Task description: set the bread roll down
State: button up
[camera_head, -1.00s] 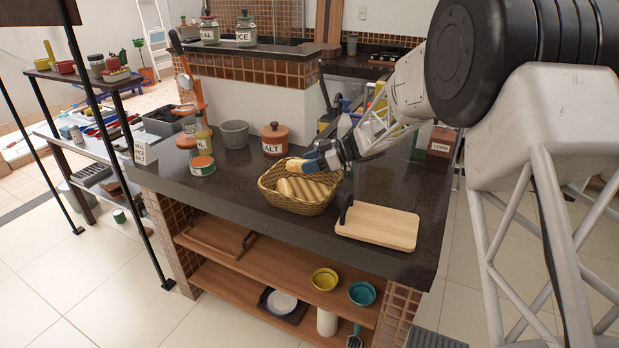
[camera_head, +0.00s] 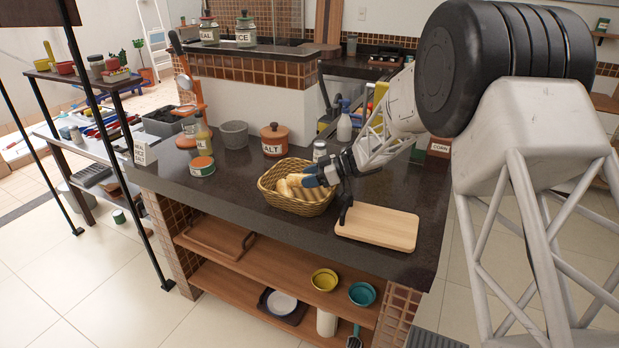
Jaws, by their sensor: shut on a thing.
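A wicker basket (camera_head: 307,209) stands on the dark counter and holds light brown bread. My gripper (camera_head: 308,178) reaches into the top of the basket from the right. It is shut on a bread roll (camera_head: 295,179), whose left end shows beyond the fingers. The held roll is low, within the basket's rim, close above or touching the other bread (camera_head: 283,188); I cannot tell which. The fingers hide part of the roll and part of the bread below.
Jars (camera_head: 202,167) stand at the left. The counter in front of the jars is clear.

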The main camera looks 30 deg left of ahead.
jog(key=shift+f, duration=0.7)
jog(key=o, duration=0.8)
jog(key=shift+f, duration=0.1)
jog(key=shift+o, duration=0.6)
jog(key=shift+s+f, duration=0.1)
jog(key=shift+r, duration=0.45)
jog(key=r+v, duration=0.1)
jog(key=v, duration=1.1)
jog(key=shift+r, duration=0.1)
